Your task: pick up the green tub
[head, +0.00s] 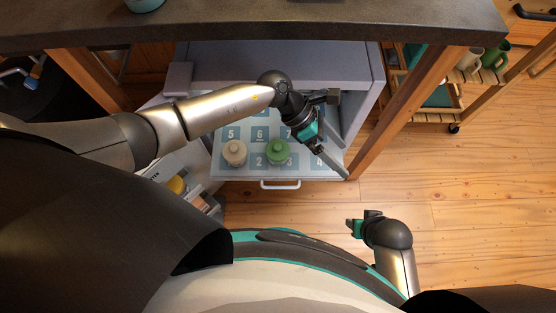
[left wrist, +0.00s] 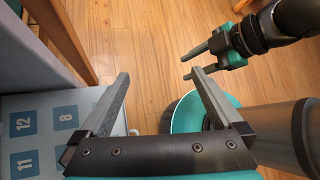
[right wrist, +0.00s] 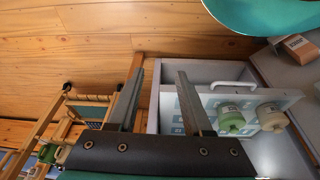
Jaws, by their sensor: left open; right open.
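The green tub (head: 278,152) stands upright in the open drawer (head: 214,170), by the square marked 2. It also shows in the right wrist view (right wrist: 231,119), right of the fingers. A cream tub (head: 234,152) stands left of it. My left gripper (head: 341,160) is open and empty over the drawer's right side, to the right of the green tub and apart from it. In the left wrist view its fingers (left wrist: 160,80) point past the drawer's edge at the floor. My right gripper (head: 352,228) is open and empty, in front of the drawer and to its right.
A dark countertop (head: 300,22) overhangs the drawer, with wooden legs (head: 400,105) on either side. The drawer has a white front handle (head: 280,185). A wooden cart (head: 470,80) with mugs stands at the back right. The wooden floor at right is clear.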

